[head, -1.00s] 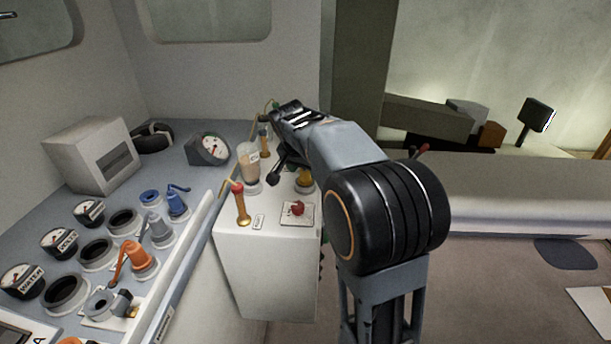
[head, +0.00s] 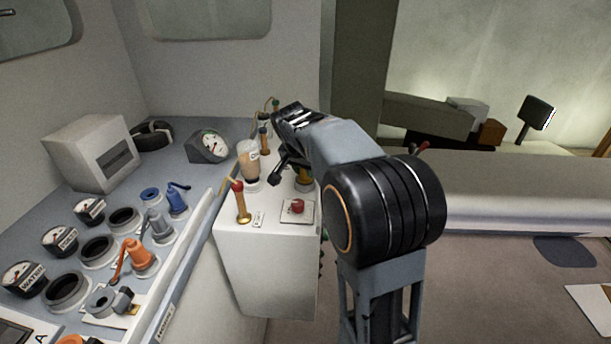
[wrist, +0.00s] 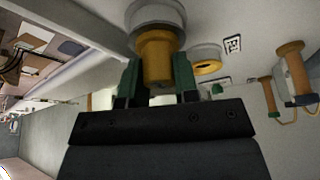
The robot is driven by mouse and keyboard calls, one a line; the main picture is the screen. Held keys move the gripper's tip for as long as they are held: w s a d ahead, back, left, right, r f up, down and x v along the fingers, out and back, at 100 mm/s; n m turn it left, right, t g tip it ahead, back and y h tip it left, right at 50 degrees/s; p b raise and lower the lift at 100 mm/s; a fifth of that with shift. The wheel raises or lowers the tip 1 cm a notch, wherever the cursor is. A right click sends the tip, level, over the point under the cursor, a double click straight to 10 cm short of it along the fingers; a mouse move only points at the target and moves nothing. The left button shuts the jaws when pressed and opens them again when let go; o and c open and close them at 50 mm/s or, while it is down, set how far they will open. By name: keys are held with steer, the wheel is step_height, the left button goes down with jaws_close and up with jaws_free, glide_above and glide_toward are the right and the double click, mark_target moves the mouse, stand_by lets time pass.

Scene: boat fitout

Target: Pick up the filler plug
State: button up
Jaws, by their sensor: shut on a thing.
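The filler plug, yellow-brass (wrist: 158,58), stands between the two green fingers of my gripper (wrist: 158,82) in the wrist view. My gripper is shut on it. A wide pale grey round collar (wrist: 155,14) shows at the plug's far end; I cannot tell whether the plug is still seated in it. In the head view a yellow piece (head: 305,182) shows under my arm on top of the white cabinet (head: 265,265), and my fingertips are hidden there.
A red-topped brass lever (head: 240,203), a red knob on a plate (head: 297,208) and a tan-filled clear cup (head: 249,165) stand close by. The console at left holds gauges and an orange valve (head: 137,256). In the wrist view brass posts (wrist: 290,66) stand at right.

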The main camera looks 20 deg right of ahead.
steer(key=shift+r, duration=0.15)
steer(key=shift+r, duration=0.6)
steer(key=s+a+r+b, duration=0.3)
steer(key=s+r+b, duration=0.1)
steer(key=s+r, duration=0.7)
steer(key=s, duration=0.2)
steer(key=shift+s+r, duration=0.25)
steer(key=shift+s, duration=0.15)
